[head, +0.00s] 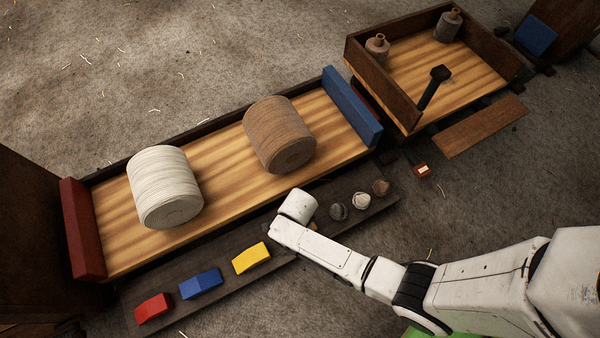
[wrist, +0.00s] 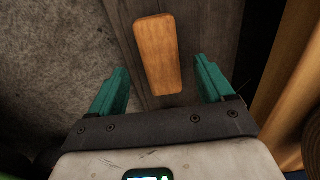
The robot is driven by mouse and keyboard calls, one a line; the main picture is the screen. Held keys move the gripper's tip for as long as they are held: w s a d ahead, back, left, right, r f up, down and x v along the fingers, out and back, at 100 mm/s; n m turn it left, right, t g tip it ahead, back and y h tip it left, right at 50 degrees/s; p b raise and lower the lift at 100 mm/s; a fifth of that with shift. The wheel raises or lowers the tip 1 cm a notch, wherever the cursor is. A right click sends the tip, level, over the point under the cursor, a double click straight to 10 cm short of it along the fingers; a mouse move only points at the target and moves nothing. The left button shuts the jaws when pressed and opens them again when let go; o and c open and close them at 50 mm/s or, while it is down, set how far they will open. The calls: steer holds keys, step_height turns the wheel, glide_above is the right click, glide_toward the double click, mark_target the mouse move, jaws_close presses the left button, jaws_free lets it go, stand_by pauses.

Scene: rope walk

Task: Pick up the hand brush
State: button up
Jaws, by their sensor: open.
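A plain wooden block with rounded corners, which looks like the back of the hand brush (wrist: 157,50), lies on a dark plank in the wrist view. No bristles show. My gripper (wrist: 160,66) is open, with one green finger on each side of the block and gaps between. Nothing is held. In the head view, my white wrist hides the fingers and most of the brush; only a small tan bit of the brush (head: 312,224) shows beside it.
The dark plank (head: 195,315) also bears yellow (head: 251,258), blue (head: 200,283) and red (head: 153,307) blocks and several small balls (head: 338,211). Behind it, a wooden tray (head: 225,165) holds a white spool (head: 165,187) and a brown spool (head: 279,135).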

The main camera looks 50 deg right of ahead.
steer(key=shift+w+f+b, duration=0.1)
steer(key=shift+f+b, duration=1.95)
steer(key=shift+f, duration=0.55)
steer(key=shift+c, duration=0.5)
steer(key=shift+r, duration=0.1)
steer(key=c, duration=1.1)
steer(key=shift+r, duration=0.1)
